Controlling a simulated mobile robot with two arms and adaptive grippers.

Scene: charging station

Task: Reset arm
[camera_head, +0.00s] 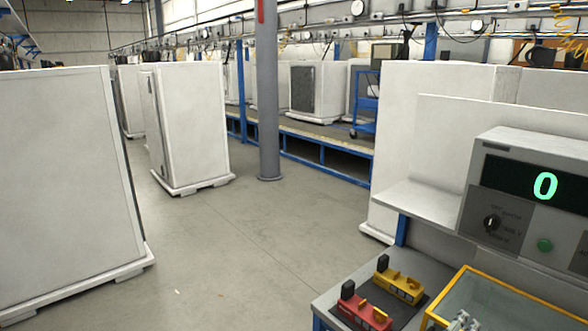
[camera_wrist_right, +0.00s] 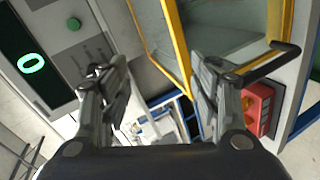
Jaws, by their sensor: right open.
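My right gripper (camera_wrist_right: 160,82) is in the right wrist view, its two grey fingers spread apart with nothing between them. A small grey mechanical part at the bottom edge of the head view, by the yellow frame, may be its tip; I cannot tell for sure. My left gripper is in neither view. The panel (camera_wrist_right: 35,65) also shows at the left of the wrist view, tilted.
A red block (camera_head: 364,312) and a yellow block (camera_head: 400,284) with black parts sit on the station's bench (camera_head: 345,275). A yellow-framed glass-like case (camera_head: 505,295) is beside them.

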